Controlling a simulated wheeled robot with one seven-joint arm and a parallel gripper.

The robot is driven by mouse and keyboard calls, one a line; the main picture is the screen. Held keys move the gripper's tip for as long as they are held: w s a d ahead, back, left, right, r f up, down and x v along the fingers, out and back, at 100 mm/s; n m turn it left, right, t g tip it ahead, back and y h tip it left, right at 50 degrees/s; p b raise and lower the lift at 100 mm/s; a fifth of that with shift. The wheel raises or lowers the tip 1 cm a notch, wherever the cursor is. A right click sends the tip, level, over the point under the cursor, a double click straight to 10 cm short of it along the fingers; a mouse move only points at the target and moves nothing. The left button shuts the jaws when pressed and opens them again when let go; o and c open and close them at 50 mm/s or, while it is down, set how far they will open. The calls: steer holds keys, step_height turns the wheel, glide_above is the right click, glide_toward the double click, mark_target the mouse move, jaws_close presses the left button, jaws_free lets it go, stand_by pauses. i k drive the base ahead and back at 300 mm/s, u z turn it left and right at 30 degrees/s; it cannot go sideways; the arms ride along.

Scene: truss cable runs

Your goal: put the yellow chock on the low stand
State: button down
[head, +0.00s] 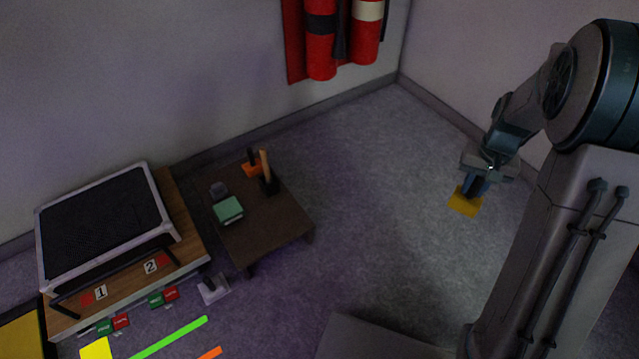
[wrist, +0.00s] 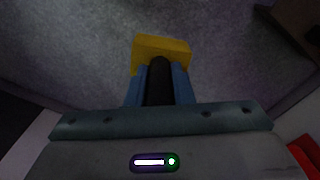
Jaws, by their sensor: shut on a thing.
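The yellow chock (head: 465,202) hangs at the right in the head view, held above the grey floor. In the wrist view the yellow chock (wrist: 162,46) lies beyond the fingertips, its black handle between the blue fingers. My gripper (head: 474,184) is shut on that handle; my gripper also shows in the wrist view (wrist: 159,85). The low stand (head: 272,236) appears to be the dark brown low table left of centre, well left of my gripper and apart from the chock.
On the low stand are a green block (head: 228,209), a small grey piece (head: 218,189), an orange piece (head: 251,169) and a dark piece with a wooden handle (head: 266,172). Its front right part is bare. A wooden bench (head: 185,225) stands left; red extinguishers (head: 321,45) hang behind.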

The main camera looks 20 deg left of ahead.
mark_target(249, 241)
steer(key=u, duration=0.7)
steer(key=i, duration=0.65)
steer(key=u, duration=0.75)
